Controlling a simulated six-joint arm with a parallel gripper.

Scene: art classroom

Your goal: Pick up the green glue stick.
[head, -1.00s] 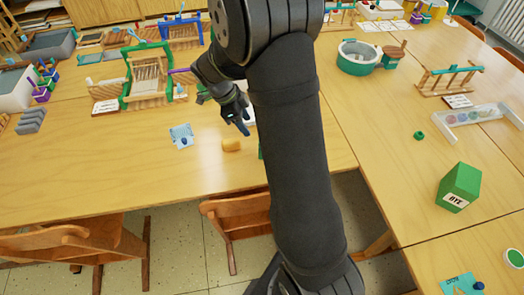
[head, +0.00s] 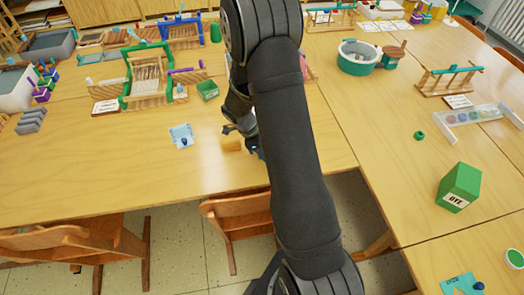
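My gripper (head: 244,139) is low over the near part of the middle table, just right of a small yellow-orange block (head: 231,145). My arm covers much of it. A dark part shows on its left and a bluish tip at its lower right, so its opening cannot be made out. I cannot clearly pick out the green glue stick; the spot beside my gripper where a green sliver showed is now covered by my arm and gripper.
A blue-and-white card (head: 181,135) lies to the left. A green-framed loom (head: 147,75) is at back left. A larger green box (head: 459,187) is on the right table. The left front tabletop is clear.

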